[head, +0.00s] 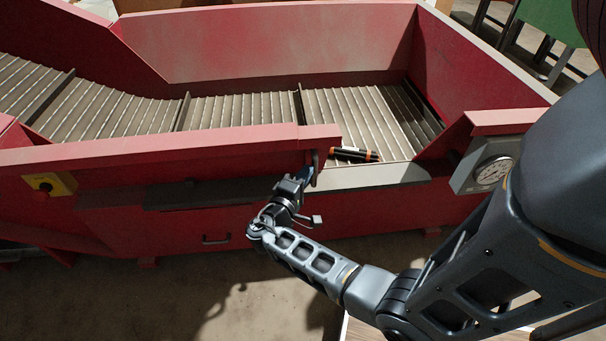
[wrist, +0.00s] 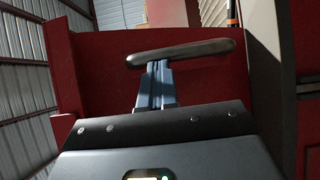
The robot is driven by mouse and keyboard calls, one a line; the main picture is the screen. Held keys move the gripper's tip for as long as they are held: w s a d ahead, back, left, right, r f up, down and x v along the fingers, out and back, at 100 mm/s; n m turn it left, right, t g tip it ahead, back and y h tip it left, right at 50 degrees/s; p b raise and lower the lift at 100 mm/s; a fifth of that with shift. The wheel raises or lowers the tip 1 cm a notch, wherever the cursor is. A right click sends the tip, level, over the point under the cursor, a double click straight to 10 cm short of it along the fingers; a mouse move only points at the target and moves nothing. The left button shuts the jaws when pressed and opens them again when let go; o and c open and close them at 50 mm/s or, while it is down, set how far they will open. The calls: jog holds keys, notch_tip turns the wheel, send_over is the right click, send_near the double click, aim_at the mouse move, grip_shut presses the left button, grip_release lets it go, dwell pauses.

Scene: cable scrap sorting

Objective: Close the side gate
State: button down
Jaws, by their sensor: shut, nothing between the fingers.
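The side gate (head: 240,150) looks like a red panel along the near side of the red conveyor trough. An opening with a grey sill (head: 375,175) shows to its right, so the gate stands at least partly open. A dark rounded bar handle (head: 316,167) is at the panel's right end. The handle spans the upper middle of the wrist view (wrist: 180,53). My gripper (head: 306,174) is at this handle, its blue fingers (wrist: 157,70) together and empty. The fingertips reach the bar's underside in the wrist view; I cannot tell whether they touch.
A black piece with orange ends (head: 355,154) lies just inside the opening on the slatted conveyor belt (head: 240,113). A round gauge (head: 492,172) sits right of the opening. A yellow box with a dark button (head: 48,184) is at left. Floor in front is clear.

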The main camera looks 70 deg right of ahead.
jog(key=s+d+b, duration=0.2)
jog(key=s+d, duration=0.2)
jog(key=s, duration=0.7)
jog(key=s+d+b, duration=0.3)
jog(key=s+d, duration=0.2)
jog(key=s, duration=0.7)
jog(key=s+d+b, duration=0.2)
jog(key=s+d, duration=0.3)
jog(key=s, duration=0.6)
jog(key=shift+s+d, duration=0.2)
jog(key=shift+s, duration=0.15)
